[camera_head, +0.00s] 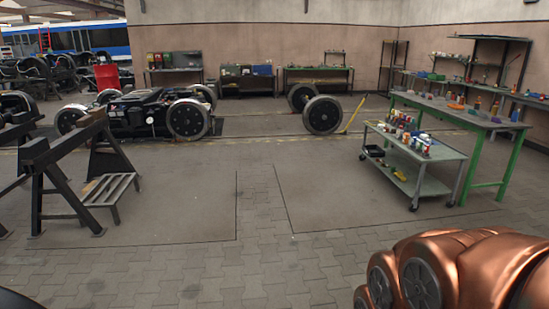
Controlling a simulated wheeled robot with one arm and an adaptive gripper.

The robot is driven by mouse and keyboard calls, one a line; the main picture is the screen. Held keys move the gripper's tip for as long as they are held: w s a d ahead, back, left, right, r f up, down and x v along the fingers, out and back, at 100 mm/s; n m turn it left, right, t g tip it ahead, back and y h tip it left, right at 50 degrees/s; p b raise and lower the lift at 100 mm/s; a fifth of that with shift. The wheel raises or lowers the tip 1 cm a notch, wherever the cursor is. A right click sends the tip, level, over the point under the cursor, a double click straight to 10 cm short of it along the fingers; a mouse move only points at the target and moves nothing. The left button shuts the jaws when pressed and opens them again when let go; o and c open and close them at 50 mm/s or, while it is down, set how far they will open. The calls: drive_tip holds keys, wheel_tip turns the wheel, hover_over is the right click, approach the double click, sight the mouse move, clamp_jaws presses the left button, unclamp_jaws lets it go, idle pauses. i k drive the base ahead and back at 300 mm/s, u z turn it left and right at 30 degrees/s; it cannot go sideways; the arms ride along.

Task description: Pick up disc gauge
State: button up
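I cannot make out a disc gauge; the items on the benches and the trolley are too small to tell apart. My gripper is not in view. A copper-coloured link of my arm (455,272) fills the bottom right corner. A grey trolley (445,154) at the right carries several small bottles and cans (408,136) on top. A workbench with green legs (490,123) stands behind it, with several small coloured items on it.
A bogie (135,113) stands at the left back, and a wheelset (322,114) at the middle back. Black trestles (75,160) and a small step (108,189) stand at the left. More benches line the back wall. The paved floor (240,220) in the middle is clear.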

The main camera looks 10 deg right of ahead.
sight(399, 133)
drive_tip(key=i, duration=4.25)
drive_tip(key=z, duration=2.2)
drive_tip(key=i, duration=3.9)
drive_tip(key=u, duration=1.55)
